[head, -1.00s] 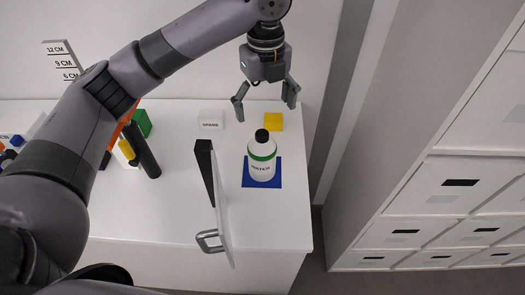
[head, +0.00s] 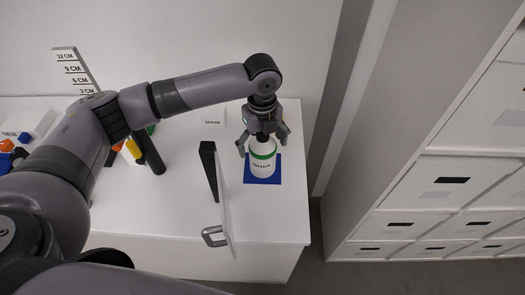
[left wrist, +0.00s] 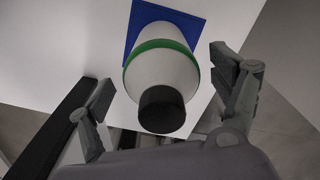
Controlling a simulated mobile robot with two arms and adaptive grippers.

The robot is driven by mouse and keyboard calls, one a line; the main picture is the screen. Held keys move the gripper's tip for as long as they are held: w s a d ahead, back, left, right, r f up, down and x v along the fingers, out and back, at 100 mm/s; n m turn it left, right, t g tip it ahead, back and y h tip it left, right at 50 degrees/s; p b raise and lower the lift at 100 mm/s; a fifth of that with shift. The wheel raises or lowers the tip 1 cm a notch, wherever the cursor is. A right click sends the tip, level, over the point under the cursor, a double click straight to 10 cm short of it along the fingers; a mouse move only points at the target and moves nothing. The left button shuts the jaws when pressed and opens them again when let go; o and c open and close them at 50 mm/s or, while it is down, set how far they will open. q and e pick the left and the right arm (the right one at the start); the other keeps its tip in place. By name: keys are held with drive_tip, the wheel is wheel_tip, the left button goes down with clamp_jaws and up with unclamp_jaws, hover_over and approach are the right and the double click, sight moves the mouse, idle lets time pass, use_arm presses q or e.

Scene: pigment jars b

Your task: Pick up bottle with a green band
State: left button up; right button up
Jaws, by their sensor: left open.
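The white bottle with a green band (head: 263,163) and a black cap stands upright on a blue mat (head: 274,177) near the right end of the white table. My left gripper (head: 263,146) is open above it, with its fingers on either side of the cap and upper part in the head view. In the left wrist view, the bottle (left wrist: 162,73) sits between the spread fingers of the left gripper (left wrist: 165,92), with its black cap (left wrist: 162,109) nearest the camera. Gaps show on both sides, so neither finger appears to touch it. My right gripper is not in view.
A panel with a dark top edge (head: 209,172) and a metal handle (head: 214,236) stands left of the bottle. A small white labelled block (head: 213,118) lies behind. A height scale (head: 74,69) stands at the back left. White drawers (head: 440,190) stand right of the table.

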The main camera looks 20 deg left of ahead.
use_arm(q)
drive_tip(key=shift+d, duration=0.1)
drive_tip(key=shift+c, duration=0.5)
drive_tip(key=c, duration=1.3)
